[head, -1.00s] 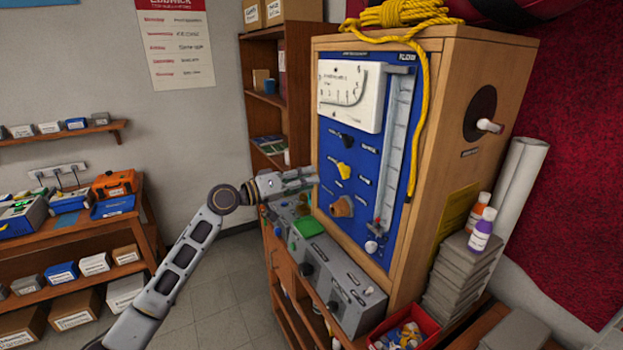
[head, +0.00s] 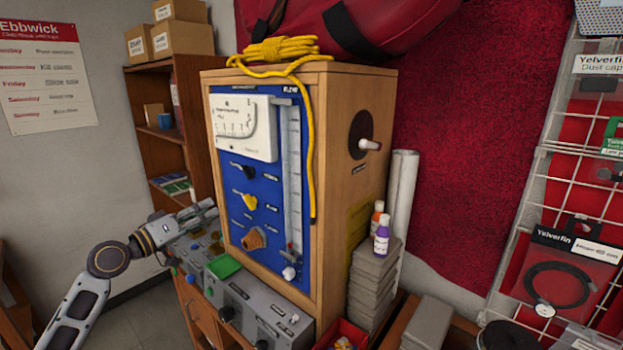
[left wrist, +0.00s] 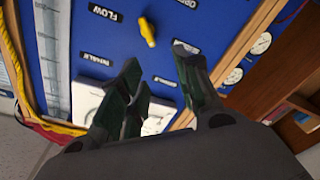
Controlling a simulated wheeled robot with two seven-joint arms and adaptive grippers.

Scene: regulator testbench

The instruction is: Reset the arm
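My left gripper (head: 205,209) is beside the left edge of the blue panel (head: 268,224) of the wooden regulator cabinet (head: 338,120). In the left wrist view my left gripper (left wrist: 157,62) has its dark fingers spread apart with nothing between them. They point at the panel, where a yellow knob (left wrist: 148,32) shows just beyond the tips, apart from them. The panel also carries a white gauge (head: 243,128), a black knob (head: 244,171), the yellow knob (head: 246,201), an orange-brown knob (head: 252,238) and a clear tube (head: 293,180). My right gripper is not in view.
Two bottles (head: 381,236) stand on a grey stack at the right. A wire rack (head: 570,170) is far right.

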